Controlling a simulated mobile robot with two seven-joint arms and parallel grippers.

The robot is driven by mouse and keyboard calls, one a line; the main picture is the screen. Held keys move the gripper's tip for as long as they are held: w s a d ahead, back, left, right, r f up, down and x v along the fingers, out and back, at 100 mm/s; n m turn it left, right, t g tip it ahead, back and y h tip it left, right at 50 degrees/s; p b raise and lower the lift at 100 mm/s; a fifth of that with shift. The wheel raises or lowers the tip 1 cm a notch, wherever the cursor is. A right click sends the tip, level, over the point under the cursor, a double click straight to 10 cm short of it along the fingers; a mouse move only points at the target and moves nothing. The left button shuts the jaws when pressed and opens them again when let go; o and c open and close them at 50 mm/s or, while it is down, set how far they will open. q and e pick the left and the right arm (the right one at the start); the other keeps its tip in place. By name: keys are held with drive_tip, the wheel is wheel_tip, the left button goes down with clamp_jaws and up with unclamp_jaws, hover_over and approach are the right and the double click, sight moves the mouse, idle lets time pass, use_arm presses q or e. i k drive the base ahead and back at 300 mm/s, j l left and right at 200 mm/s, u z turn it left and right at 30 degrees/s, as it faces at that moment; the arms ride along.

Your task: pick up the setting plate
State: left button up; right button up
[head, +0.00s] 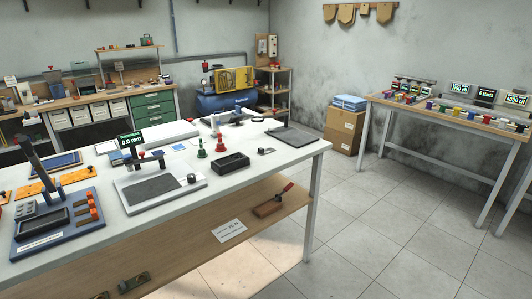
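No thing in the head view is clearly marked as the setting plate, and I cannot tell which one it is. A flat dark grey plate (292,138) lies at the right end of the white-topped table (240,178). A small flat piece with a dark knob (265,151) lies to its left. A light-coloured stand (132,205) with a dark grey pad (150,189) sits near the table's front edge, behind it a display (131,140) reading 0.0 mm. Neither of my grippers is in view.
A blue-based fixture (58,231) is at the left. A shelf (190,240) runs below. Another bench (450,119) stands right, with open tiled floor (375,215) between.

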sight(262, 152)
drive_tip(key=i+j+z, duration=0.2)
drive_tip(key=i, duration=0.35)
drive_tip(key=i+j+z, duration=0.25)
drive_tip(key=i, duration=0.25)
